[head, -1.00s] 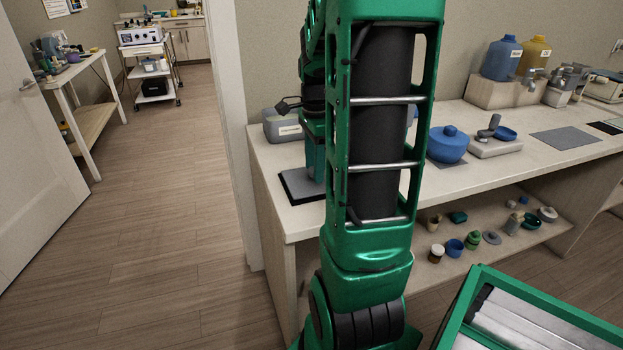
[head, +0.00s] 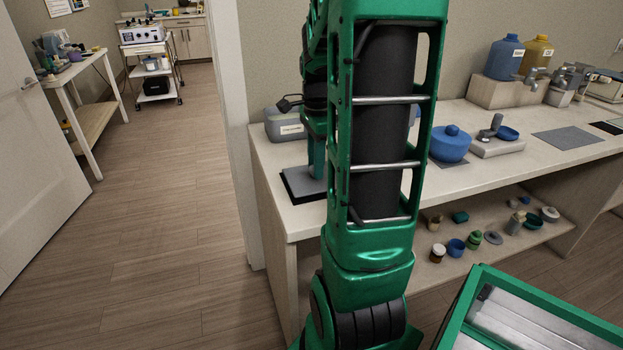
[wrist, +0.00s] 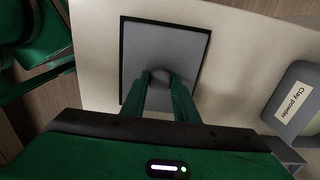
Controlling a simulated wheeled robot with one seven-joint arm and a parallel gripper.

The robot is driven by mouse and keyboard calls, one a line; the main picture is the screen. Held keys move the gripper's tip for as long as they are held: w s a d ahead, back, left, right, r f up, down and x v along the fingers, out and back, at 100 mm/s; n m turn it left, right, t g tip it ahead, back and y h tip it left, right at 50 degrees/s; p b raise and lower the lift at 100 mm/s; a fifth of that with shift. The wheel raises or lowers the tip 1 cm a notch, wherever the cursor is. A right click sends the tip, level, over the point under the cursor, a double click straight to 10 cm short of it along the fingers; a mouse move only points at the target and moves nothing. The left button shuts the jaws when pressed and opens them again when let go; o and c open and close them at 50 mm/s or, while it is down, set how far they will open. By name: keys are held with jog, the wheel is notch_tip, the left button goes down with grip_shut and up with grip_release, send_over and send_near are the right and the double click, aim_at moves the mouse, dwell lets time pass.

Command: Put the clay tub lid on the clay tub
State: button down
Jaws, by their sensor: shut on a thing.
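The clay tub lid looks like a flat grey square plate (wrist: 180,45) with a round grey knob, over a slightly larger dark mat. My gripper (wrist: 160,78) is shut on the knob, with one green finger on each side of it. In the head view the plate (head: 300,181) is at the counter's left end, partly behind my arm. I cannot tell how far it is above the mat. The clay tub (head: 284,127) is a grey box behind it, against the wall. In the wrist view the tub (wrist: 302,108) is at the right, labelled "Clay powder". Its top is not clear.
A blue lidded pot (head: 449,144) and a small stand with a blue dish (head: 507,133) are right of my arm on the counter (head: 480,172). Several small jars stand on the lower shelf. The counter between plate and tub looks clear.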

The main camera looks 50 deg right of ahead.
jog(key=shift+r, duration=0.3)
dwell(0.4)
jog(key=shift+r, duration=1.65)
jog(key=shift+r, duration=0.1)
jog(key=shift+r, duration=4.1)
jog(key=w+d+f, duration=0.1)
jog(key=w+d, duration=0.7)
jog(key=w, duration=0.5)
jog(key=w+d+f, duration=0.2)
jog(key=w+d, duration=0.6)
jog(key=w, duration=0.5)
jog(key=shift+d, duration=0.35)
